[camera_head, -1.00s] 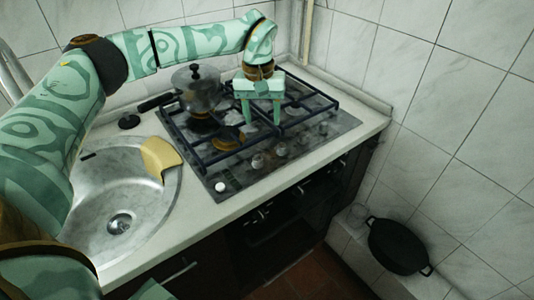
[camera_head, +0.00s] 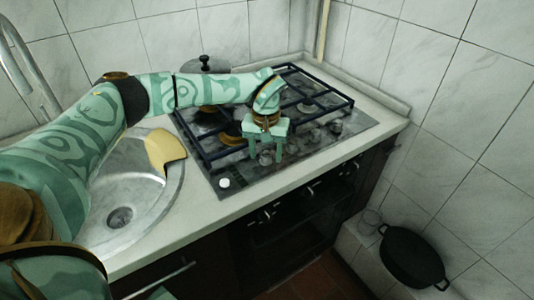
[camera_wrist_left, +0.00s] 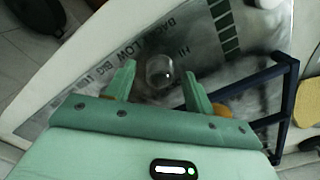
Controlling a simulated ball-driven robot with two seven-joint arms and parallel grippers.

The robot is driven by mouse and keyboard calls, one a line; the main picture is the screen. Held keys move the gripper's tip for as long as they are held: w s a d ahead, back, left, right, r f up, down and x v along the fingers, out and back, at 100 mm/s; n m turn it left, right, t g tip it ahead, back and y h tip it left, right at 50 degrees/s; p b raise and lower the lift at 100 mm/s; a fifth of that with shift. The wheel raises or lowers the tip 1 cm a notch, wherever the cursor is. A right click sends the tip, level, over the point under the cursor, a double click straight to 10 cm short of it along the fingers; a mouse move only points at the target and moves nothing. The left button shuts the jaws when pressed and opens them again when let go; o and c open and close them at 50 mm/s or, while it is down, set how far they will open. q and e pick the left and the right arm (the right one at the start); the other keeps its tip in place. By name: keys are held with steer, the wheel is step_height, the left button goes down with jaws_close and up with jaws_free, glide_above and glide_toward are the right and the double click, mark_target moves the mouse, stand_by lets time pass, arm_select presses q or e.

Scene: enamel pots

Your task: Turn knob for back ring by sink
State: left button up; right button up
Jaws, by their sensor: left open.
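The gas hob (camera_head: 238,183) lies beside the sink (camera_head: 122,190), with a row of knobs along its front. My left gripper (camera_head: 267,165) is open and pointed down over the front strip. One round, shiny knob (camera_head: 265,157) shows between its fingers. In the left wrist view, the left gripper (camera_wrist_left: 160,82) has a finger on each side of the round knob (camera_wrist_left: 160,70), with gaps visible. Printed lettering on the plate beside it includes "BACK" and "LOW". Whether the fingers touch the plate cannot be told. My right gripper is not in view.
Dark grates (camera_head: 330,91) rise behind the knobs. A yellow cloth or sponge (camera_head: 164,149) lies over the sink's edge. A black pan (camera_head: 411,257) sits low at the right.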

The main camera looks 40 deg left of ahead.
arm_select(q)
steer(key=shift+f, duration=0.1)
steer(key=c, duration=1)
